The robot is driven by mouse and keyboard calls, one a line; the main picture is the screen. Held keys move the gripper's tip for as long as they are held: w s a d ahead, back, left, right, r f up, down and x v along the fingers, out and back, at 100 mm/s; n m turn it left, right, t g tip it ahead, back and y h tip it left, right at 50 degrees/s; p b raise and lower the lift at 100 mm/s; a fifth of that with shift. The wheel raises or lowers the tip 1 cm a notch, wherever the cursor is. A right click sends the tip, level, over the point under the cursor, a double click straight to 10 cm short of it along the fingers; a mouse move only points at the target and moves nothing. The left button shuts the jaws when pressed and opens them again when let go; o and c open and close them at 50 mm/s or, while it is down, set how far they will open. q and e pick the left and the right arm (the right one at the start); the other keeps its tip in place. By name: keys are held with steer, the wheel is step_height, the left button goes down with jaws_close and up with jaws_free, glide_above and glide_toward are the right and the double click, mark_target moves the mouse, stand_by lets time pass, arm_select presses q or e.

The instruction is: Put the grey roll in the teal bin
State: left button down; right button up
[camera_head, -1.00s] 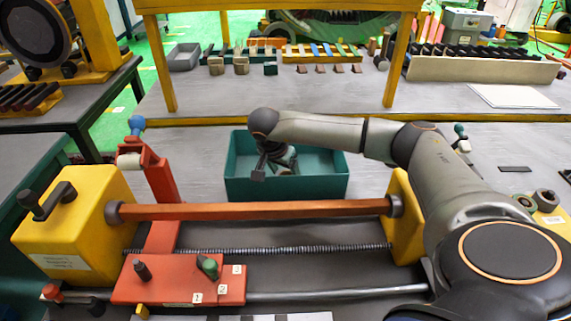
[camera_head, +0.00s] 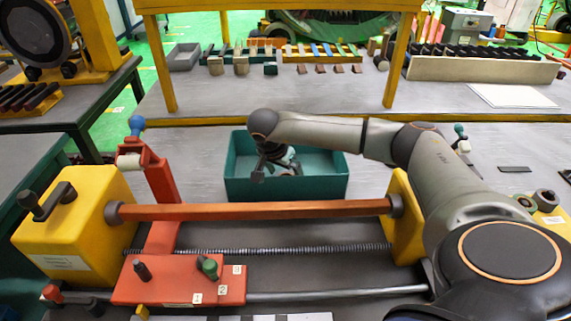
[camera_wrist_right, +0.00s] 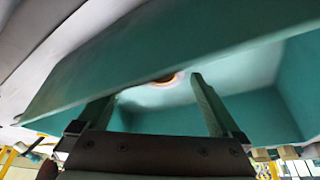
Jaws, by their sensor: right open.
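The teal bin (camera_head: 312,186) stands on the grey bench behind the red bar. My right gripper (camera_head: 277,172) is over the bin's left half, pointing down into it. In the right wrist view the gripper's two fingers (camera_wrist_right: 155,105) are wide apart with nothing between their tips. Beyond them, inside the bin (camera_wrist_right: 130,65), a pale round thing with an orange-brown ring (camera_wrist_right: 166,80) shows, partly cut off by the bin's near wall. It looks like the grey roll lying in the bin, apart from the fingers. My left gripper is not in view.
The winding fixture, with yellow end blocks (camera_head: 72,226) and a long red bar (camera_head: 250,210), stands in front of the bin. A red upright arm (camera_head: 155,172) rises left of the bin. A yellow-framed shelf (camera_head: 280,7) stands behind. The bench right of the bin is partly covered by my arm.

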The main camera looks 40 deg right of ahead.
steer(key=v, duration=1.1)
steer(key=shift+a+r, duration=0.2)
steer(key=shift+r, duration=0.05)
stand_by(0.7)
